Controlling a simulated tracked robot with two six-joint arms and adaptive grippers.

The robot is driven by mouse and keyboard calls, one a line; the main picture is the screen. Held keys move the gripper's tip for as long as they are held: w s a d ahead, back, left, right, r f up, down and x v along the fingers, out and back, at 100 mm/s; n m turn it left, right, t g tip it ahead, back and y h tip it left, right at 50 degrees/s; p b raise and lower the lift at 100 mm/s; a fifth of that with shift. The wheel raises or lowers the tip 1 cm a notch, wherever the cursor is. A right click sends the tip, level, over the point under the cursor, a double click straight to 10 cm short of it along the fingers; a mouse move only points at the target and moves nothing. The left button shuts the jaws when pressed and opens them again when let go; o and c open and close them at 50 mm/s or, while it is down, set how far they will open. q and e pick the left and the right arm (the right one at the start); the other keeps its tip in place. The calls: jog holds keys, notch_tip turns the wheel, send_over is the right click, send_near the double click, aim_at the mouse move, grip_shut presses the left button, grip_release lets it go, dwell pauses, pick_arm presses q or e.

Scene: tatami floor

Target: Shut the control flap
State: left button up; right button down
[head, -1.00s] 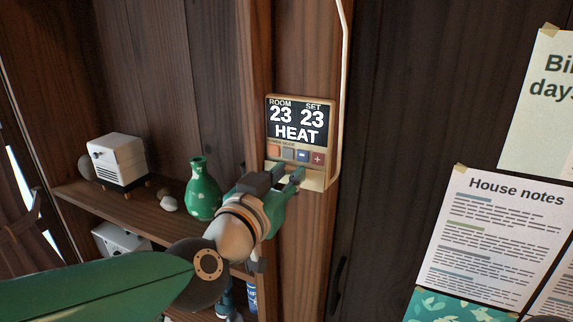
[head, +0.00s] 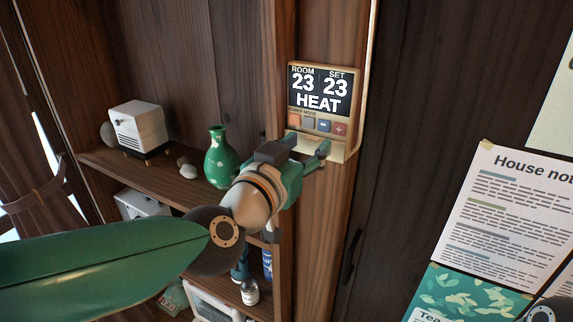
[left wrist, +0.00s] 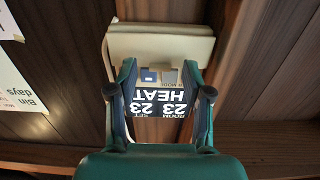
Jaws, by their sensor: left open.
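The wall control panel (head: 319,93) is on the wooden post, its screen reading ROOM 23, SET 23, HEAT. Below the screen is a row of buttons (head: 323,126), uncovered. The beige control flap (head: 338,152) hangs open at the panel's bottom edge, partly hidden by my gripper in the head view. In the left wrist view the panel is upside down and the flap (left wrist: 160,45) shows beyond my fingertips. My left gripper (head: 306,148) is open and empty, just in front of the panel's lower edge. I cannot tell whether it touches the flap. My right gripper is not in view.
A pale conduit (head: 368,80) runs down beside the panel. Left of the post, a shelf (head: 130,172) holds a green vase (head: 221,158), stones and a small white device (head: 137,127). Papers (head: 500,205) hang on the dark wall at right.

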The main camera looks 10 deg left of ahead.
pick_arm(q)
jog(key=v, duration=1.1)
jog(key=shift+a+f, duration=0.1)
